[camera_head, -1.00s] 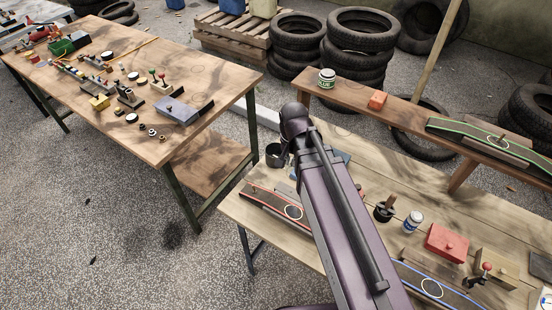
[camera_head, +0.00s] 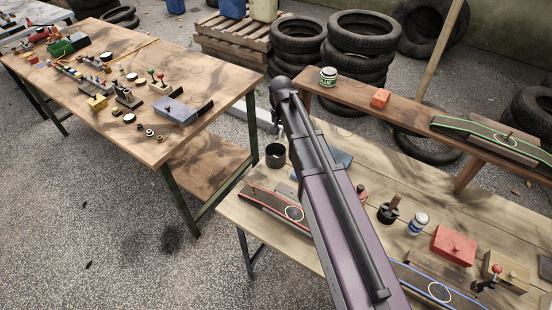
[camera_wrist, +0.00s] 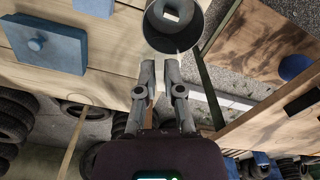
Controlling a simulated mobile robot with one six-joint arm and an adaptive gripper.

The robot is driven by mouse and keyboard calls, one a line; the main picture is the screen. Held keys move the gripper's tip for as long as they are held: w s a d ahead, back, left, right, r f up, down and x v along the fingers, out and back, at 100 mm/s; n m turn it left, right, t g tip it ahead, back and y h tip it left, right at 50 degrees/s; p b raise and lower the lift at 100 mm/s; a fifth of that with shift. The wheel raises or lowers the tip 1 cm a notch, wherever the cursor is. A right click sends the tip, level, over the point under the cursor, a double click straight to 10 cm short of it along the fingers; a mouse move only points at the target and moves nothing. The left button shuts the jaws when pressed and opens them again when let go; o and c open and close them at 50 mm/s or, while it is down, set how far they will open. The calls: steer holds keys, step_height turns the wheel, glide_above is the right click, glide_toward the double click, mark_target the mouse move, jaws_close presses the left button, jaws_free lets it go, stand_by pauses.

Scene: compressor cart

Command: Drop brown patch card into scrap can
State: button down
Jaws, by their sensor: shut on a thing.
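The scrap can (camera_head: 276,158) is a dark open cup at the left back corner of the near bench. In the wrist view the can (camera_wrist: 151,30) is just beyond my fingertips, its mouth facing the camera, with a pale square shape inside. My gripper (camera_wrist: 163,68) has its fingers close together, beside the can's rim. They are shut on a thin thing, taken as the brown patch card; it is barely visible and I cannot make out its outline. In the head view my arm hides most of the gripper.
The near bench (camera_head: 245,212) carries curved tread strips, a red block (camera_head: 453,245), a glue bottle and a blue block (camera_wrist: 50,42). A raised shelf (camera_head: 350,98) holds a green-labelled tin (camera_head: 328,77). Another cluttered table (camera_head: 190,65) stands at left, across a gap.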

mark_target(280, 145)
steer(key=shift+f, duration=0.1)
steer(key=shift+f+b, duration=2.9)
steer(key=shift+b, duration=0.15)
steer(key=c, duration=0.7)
jaws_free()
steer(key=s+d+r+p, duration=0.1)
steer(key=s+d, duration=0.4)
steer(key=s, duration=0.1)
steer(key=s+d+r+n+p, duration=0.1)
steer(key=s+d, duration=0.4)
steer(key=s, duration=0.1)
steer(key=s+d+r+n+p, duration=0.1)
steer(key=s+d, duration=0.4)
steer(key=s, duration=0.1)
steer(key=shift+s+r+p, duration=0.3)
steer(key=shift+r+p, duration=0.1)
